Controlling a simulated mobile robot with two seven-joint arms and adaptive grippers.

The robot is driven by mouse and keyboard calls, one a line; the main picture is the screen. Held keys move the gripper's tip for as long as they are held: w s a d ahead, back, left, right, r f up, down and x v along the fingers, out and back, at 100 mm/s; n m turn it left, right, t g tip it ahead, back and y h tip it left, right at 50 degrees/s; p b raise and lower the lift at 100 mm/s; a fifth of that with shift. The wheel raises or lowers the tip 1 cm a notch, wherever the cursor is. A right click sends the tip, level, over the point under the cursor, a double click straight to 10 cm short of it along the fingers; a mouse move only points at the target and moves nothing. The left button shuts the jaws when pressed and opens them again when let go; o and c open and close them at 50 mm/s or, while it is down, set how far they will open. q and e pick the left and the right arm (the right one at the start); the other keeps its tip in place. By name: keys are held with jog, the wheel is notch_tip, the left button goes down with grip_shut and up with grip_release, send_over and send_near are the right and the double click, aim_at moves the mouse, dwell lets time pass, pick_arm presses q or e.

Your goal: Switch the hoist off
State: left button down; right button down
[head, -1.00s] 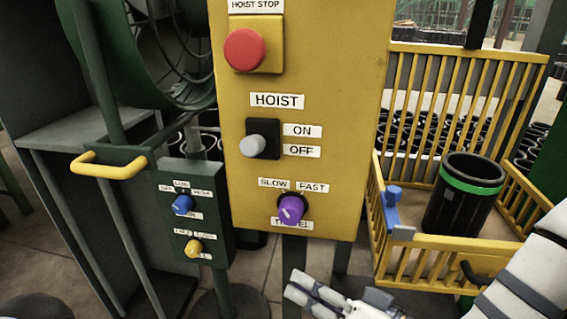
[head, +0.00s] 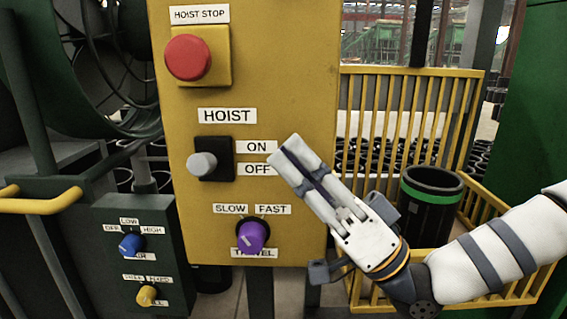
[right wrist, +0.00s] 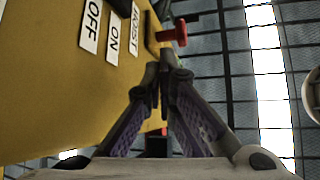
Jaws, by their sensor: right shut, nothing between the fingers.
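The hoist switch (head: 203,165) is a grey knob-tipped lever on a black plate, on the yellow panel. The ON label (head: 257,147) is at its upper right and the OFF label (head: 256,169) below that. The lever points out towards me; I cannot tell which position it is in. My right gripper (head: 284,158) is shut and empty, its tips just right of these labels and apart from the lever. In the right wrist view the closed fingers (right wrist: 165,76) are beside the panel, with both labels at upper left. My left gripper is not in view.
The red hoist stop button (head: 188,57) is above the switch, and the purple travel knob (head: 252,236) below. A green box (head: 140,255) with blue and yellow knobs stands at lower left. A black bin (head: 430,195) stands in the yellow cage at right.

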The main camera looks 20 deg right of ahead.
aim_at(250, 118)
jog(key=x, duration=0.7)
jog(key=shift+a+p, duration=0.25)
jog(key=shift+p, duration=0.15)
jog(key=f, duration=0.1)
jog(key=a+f, duration=0.1)
jog(key=shift+s+a+f, duration=0.1)
jog(key=shift+s+f, duration=0.05)
jog(key=shift+f, duration=0.2)
jog(key=shift+s+a+f, duration=0.1)
jog(key=shift+a+f, duration=0.15)
jog(key=shift+f, duration=0.1)
jog(key=shift+b, duration=0.35)
jog(key=shift+f+n+g+y+b, duration=0.15)
jog(key=shift+n+g+y+b, duration=0.25)
jog(key=shift+n, duration=0.4)
